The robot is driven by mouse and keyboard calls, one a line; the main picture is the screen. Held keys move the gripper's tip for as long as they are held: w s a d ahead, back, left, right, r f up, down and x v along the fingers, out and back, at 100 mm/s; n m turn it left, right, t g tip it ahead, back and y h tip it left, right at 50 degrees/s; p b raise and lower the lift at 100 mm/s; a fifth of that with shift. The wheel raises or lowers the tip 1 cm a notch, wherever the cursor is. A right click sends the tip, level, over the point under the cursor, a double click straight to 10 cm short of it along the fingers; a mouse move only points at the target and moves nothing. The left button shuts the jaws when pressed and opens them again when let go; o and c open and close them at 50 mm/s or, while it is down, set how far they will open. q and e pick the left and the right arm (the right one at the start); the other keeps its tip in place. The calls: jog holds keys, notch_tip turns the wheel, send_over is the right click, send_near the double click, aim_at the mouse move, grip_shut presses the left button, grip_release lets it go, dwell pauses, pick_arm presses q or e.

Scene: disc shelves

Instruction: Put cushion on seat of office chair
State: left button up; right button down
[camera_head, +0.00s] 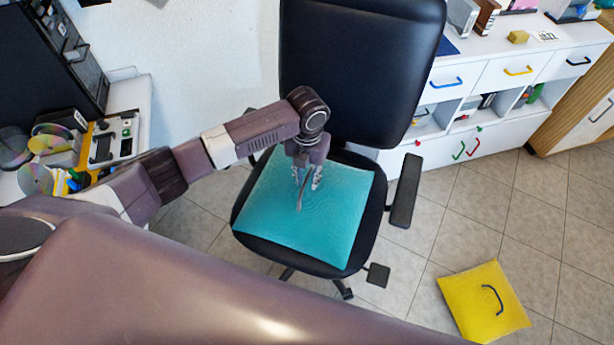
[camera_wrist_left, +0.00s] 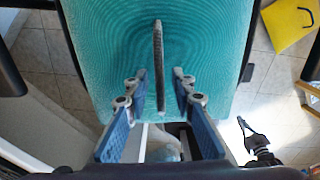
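A teal cushion (camera_head: 265,215) lies flat on the seat of the black office chair (camera_head: 360,75) and covers most of it. It also fills the upper middle of the left wrist view (camera_wrist_left: 100,30). A thin grey handle (camera_wrist_left: 158,65) stands up from the middle of the cushion. My left gripper (camera_head: 306,180) is over the cushion. In the left wrist view its two fingers (camera_wrist_left: 158,90) are apart, one on each side of the handle, with visible gaps.
A yellow cushion (camera_head: 468,296) with a dark handle lies on the tiled floor at right. A white drawer cabinet (camera_head: 500,75) stands at the back right. The chair's armrest (camera_head: 405,190) sticks up right of the seat. A cluttered desk is at left.

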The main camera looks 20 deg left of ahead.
pick_arm(q)
notch_tip(320, 180, up, 12)
jog(key=shift+r+b, duration=0.15)
jog(key=shift+b, duration=0.3)
